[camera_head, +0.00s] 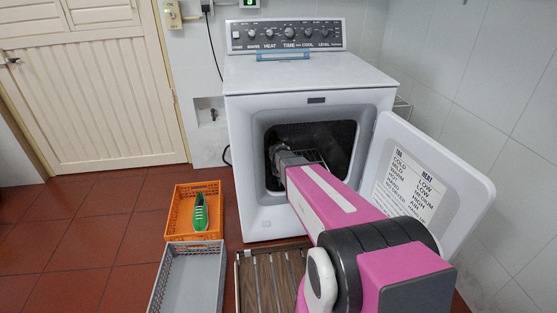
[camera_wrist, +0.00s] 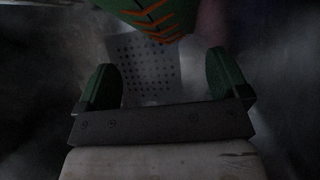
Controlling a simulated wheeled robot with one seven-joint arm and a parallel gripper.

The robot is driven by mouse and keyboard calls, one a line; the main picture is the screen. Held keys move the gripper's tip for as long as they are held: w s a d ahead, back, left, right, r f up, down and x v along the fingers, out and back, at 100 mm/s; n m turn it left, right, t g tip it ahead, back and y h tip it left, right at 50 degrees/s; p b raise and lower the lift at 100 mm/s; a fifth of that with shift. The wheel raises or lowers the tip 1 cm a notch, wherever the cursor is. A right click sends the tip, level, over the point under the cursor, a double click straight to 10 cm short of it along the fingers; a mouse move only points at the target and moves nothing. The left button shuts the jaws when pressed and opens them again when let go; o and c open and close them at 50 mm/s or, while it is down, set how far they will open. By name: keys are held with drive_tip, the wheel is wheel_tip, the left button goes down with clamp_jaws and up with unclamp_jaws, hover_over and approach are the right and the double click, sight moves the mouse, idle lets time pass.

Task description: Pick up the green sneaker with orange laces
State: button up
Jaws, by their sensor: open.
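The green sneaker with orange laces (camera_wrist: 155,14) shows at the top edge of the wrist view, only partly in frame. It is inside the dryer (camera_head: 310,80), whose drum is dark. My gripper (camera_wrist: 163,78) is open and empty, its two green-padded fingers spread apart. The sneaker is ahead of the fingers, in line with the gap and not between them. In the head view my arm reaches through the dryer's opening, and the gripper and this sneaker are hidden or too dark to make out.
The dryer door (camera_head: 425,185) stands open to the right of my arm. An orange crate (camera_head: 176,215) on the floor at left holds a green shoe (camera_head: 200,212). A grey crate (camera_head: 165,275) and a slatted wooden rack (camera_head: 245,285) are in front. A perforated plate (camera_wrist: 148,70) is behind the fingers' gap.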

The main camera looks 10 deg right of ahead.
drive_tip(key=shift+a+f+x, duration=0.1)
drive_tip(key=shift+a+x, duration=0.05)
drive_tip(key=shift+x, duration=0.85)
drive_tip(key=shift+a+f+x, duration=0.1)
drive_tip(key=shift+a+x, duration=0.1)
drive_tip(key=shift+x, duration=0.75)
drive_tip(key=shift+a+f+x, duration=0.1)
drive_tip(key=shift+a+x, duration=0.05)
drive_tip(key=shift+x, duration=0.85)
drive_tip(key=shift+s, duration=0.1)
drive_tip(key=c, duration=1.3)
drive_tip(key=shift+o, duration=0.2)
drive_tip(key=shift+d+r, duration=0.1)
drive_tip(key=shift+r, duration=0.1)
drive_tip(key=shift+s+r, duration=0.15)
drive_tip(key=shift+r, duration=0.05)
drive_tip(key=shift+c, duration=0.7)
drive_tip(key=r, duration=0.6)
drive_tip(key=shift+s+d+r, duration=0.3)
drive_tip(key=shift+r, duration=0.05)
drive_tip(key=s+d, duration=1.3)
drive_tip(key=shift+s+d+f, duration=0.1)
drive_tip(key=shift+d+f, duration=0.05)
drive_tip(key=shift+d, duration=0.1)
